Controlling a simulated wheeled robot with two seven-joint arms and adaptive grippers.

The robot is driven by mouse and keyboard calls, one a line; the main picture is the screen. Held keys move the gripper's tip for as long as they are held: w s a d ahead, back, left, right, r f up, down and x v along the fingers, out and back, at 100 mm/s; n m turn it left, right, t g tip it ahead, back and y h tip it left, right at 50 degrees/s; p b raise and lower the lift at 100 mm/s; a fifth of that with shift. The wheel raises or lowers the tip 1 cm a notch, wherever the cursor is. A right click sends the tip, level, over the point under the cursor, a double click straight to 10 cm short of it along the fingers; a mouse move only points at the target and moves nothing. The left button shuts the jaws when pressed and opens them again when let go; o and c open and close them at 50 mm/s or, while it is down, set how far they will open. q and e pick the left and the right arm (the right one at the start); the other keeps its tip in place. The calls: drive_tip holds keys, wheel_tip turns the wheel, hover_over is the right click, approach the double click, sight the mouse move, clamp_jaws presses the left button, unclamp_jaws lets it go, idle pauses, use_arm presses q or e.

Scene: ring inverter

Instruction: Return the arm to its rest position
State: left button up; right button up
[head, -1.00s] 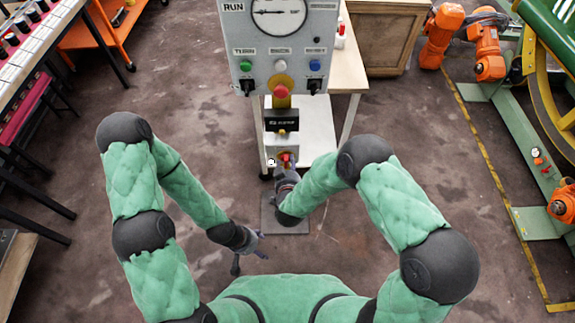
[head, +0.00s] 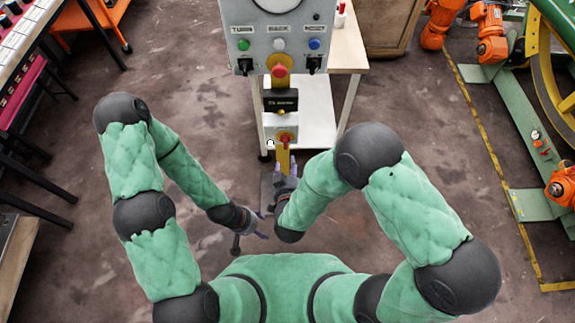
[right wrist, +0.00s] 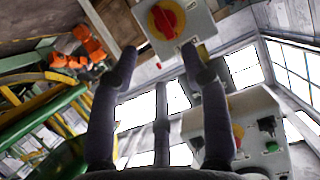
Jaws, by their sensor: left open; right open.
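The control post holds a grey panel (head: 279,40) with green, white and blue buttons and a red emergency button (head: 279,71) on yellow. Lower on the post is a small grey box with a red rotary switch (head: 285,137) on a yellow disc. It also shows as a red knob in the right wrist view (right wrist: 165,18). My right gripper (head: 285,170) is open and empty, just below and apart from that switch. Its two spread fingers (right wrist: 158,62) show in the right wrist view. My left gripper (head: 258,224) is open and empty, low at the left.
A white-topped bench (head: 346,52) stands behind the post. Orange robot arms (head: 491,35) and green-and-yellow machinery (head: 500,62) are at the right, beyond a yellow floor line. A rack (head: 30,40) stands at the left.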

idle(0.4)
drive_tip(key=s+d+f+m+g+y, duration=0.15)
drive_tip(key=d+f+g, duration=0.4)
drive_tip(key=f, duration=0.55)
drive_tip(key=s+d+f+g+y, duration=0.1)
drive_tip(key=s+f+g, duration=0.1)
drive_tip(key=s, duration=0.4)
drive_tip(key=s+d+f+g+y, duration=0.1)
drive_tip(key=s+d+f+g, duration=0.1)
drive_tip(key=s+g, duration=0.3)
drive_tip(key=shift+s+d+f+m, duration=0.15)
drive_tip(key=shift+s+f+m, duration=0.3)
drive_tip(key=shift+s+f, duration=0.4)
drive_tip(key=shift+w+g+y, duration=0.1)
drive_tip(key=shift+g+y, duration=0.15)
